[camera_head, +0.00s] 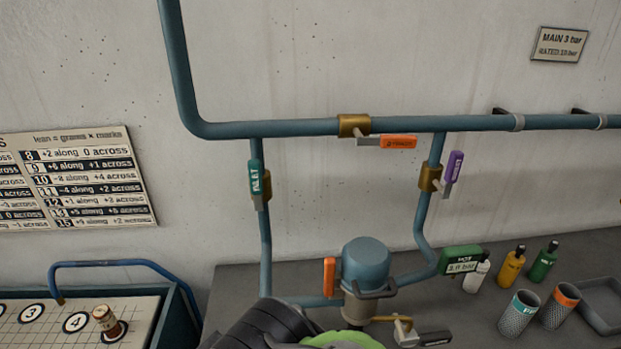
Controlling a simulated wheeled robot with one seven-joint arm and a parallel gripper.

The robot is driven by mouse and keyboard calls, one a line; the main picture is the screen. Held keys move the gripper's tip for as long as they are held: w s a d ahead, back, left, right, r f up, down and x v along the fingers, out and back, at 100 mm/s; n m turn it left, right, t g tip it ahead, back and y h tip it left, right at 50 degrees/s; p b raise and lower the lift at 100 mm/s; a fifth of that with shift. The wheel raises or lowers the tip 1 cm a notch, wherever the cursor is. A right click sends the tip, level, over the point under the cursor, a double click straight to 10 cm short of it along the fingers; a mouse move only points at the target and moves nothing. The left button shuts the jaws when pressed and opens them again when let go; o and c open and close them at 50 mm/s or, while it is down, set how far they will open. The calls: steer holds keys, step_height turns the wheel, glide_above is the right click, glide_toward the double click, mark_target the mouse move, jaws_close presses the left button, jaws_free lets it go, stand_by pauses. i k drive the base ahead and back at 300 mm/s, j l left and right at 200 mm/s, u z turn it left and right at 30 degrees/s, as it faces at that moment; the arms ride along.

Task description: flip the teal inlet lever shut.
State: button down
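The teal inlet lever (255,178) is on a brass valve (263,190) on the left vertical pipe (265,245). The lever stands upright, lined up with that pipe, with its lettering facing me. Nothing touches it. A dark, rounded part with a bright green piece beside it, which looks like my arm, shows at the bottom edge, well below the lever. My gripper's fingertips are not in view.
An orange lever (398,142) lies along the top pipe; a purple lever (454,167) stands on the right branch. A blue-capped filter housing (366,264) is low between the pipes. Bottles, cups and a grey tray (604,303) are at right. Wall around the teal lever is clear.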

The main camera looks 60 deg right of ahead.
mark_target(254, 169)
steer(key=l+z, duration=0.15)
steer(key=z, duration=1.05)
